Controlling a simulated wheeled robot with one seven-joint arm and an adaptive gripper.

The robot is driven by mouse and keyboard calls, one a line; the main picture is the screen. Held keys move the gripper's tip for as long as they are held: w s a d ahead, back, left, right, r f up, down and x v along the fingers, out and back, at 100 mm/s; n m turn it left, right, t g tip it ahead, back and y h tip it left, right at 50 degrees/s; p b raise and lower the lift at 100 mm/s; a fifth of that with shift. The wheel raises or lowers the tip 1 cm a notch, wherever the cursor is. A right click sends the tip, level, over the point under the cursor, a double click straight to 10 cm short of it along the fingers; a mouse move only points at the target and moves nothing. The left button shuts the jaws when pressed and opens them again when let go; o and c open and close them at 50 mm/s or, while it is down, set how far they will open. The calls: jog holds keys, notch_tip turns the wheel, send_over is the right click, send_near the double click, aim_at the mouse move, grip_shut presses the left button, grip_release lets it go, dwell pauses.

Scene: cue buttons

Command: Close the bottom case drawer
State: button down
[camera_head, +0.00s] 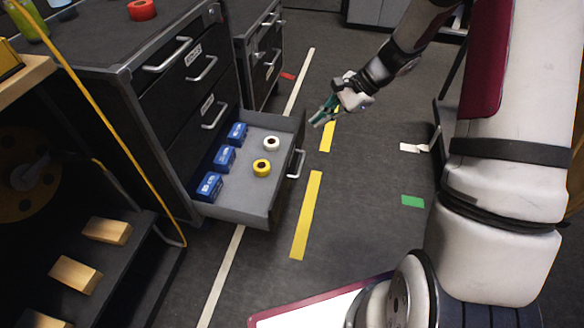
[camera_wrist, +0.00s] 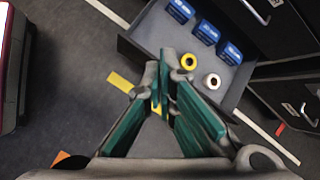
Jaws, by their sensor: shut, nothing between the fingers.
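The dark case (camera_head: 150,110) stands at the left in the head view, with several drawers. Its bottom drawer (camera_head: 240,212) is pulled out and holds blue boxes (camera_head: 225,157), a white tape roll (camera_head: 271,143) and a yellow tape roll (camera_head: 262,167). The drawer's handle (camera_head: 296,163) is on its front panel. My gripper (camera_head: 318,120) is shut and empty, up and to the right of the drawer front, apart from the handle as far as I can tell. In the wrist view my gripper (camera_wrist: 162,82) shows in front of the open drawer (camera_wrist: 150,38).
A second drawer case (camera_head: 262,50) stands behind. A shelf with wooden blocks (camera_head: 107,231) and a yellow cable (camera_head: 110,115) are at the left. A red roll (camera_head: 141,9) lies on the case top. The floor right of the drawer is mostly clear, with yellow tape strips (camera_head: 306,215).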

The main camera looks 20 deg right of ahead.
jog(key=w+d+f+m+t+b, duration=0.1)
jog(key=d+f+m+b, duration=0.15)
jog(key=f, duration=0.55)
jog(key=w+d+f+m+y+b, duration=0.1)
jog(key=f+m, duration=0.2)
jog(key=f, duration=0.5)
jog(key=w+d+f+m+t+b, duration=0.1)
jog(key=w+d+f+m+b, duration=0.1)
jog(key=f, duration=0.7)
jog(key=b, duration=0.4)
send_near(286, 175)
notch_tip(286, 175, down, 3)
jog(key=a, duration=0.2)
jog(key=shift+w+a, duration=0.65)
jog(key=shift+w, duration=0.05)
jog(key=shift+a, duration=0.15)
